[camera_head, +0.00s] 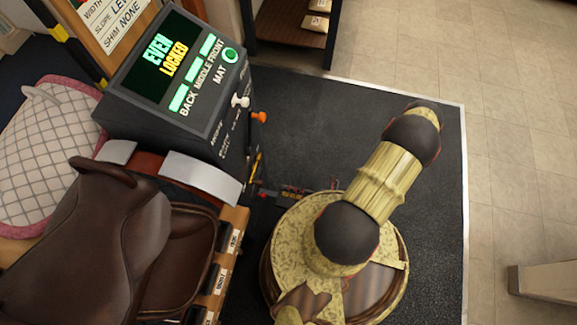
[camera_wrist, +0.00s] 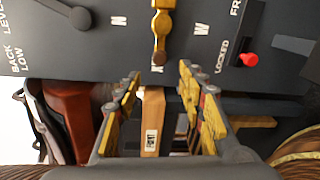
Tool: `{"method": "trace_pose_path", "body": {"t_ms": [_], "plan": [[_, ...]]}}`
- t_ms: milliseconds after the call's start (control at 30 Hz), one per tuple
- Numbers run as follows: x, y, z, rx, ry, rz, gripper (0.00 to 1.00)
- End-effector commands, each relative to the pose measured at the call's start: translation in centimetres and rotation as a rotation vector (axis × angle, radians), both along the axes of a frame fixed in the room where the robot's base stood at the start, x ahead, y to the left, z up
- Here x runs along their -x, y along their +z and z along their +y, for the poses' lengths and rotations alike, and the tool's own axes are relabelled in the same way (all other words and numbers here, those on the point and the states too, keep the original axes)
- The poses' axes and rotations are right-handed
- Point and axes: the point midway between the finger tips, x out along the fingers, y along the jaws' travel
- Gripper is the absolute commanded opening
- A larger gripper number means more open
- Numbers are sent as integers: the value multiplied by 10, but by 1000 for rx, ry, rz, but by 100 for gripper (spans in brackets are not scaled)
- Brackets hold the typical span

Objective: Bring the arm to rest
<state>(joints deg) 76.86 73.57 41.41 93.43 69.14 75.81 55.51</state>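My gripper (camera_wrist: 160,78) shows in the wrist view with its two yellow-and-grey fingers apart. A pale wooden piece with a label (camera_wrist: 152,120) appears between them with gaps on both sides; I cannot tell its depth. My arm (camera_head: 385,180) rises over the dark mat in the head view, bent, with olive links and dark joints. My gripper cannot be made out clearly there. The grey console (camera_head: 190,110) stands left of my arm; its screen reads EVEN LOCKED, with green bars and a green ring lit. Its panel (camera_wrist: 100,50) is close ahead in the wrist view.
A brown saddle (camera_head: 100,235) sits at the lower left, beside a quilted white pad (camera_head: 45,140) with pink trim. A brass lever (camera_wrist: 161,35) and a red knob (camera_wrist: 249,59) stick out from the panel.

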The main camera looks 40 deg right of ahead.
Motion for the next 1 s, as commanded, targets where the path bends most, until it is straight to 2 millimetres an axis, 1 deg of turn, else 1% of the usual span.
{"method": "trace_pose_path", "body": {"t_ms": [333, 467, 567, 700, 867, 1000], "plan": [[-1, 2, -2, 9, 8, -4, 40], [-5, 16, -11, 78, 74, -36, 40], [-11, 39, -22, 180, 177, -90, 40], [-22, 79, -35, 349, 359, -192, 40], [-35, 127, -43, 535, 568, -321, 40], [-46, 170, -44, 691, 752, -444, 40]]}}
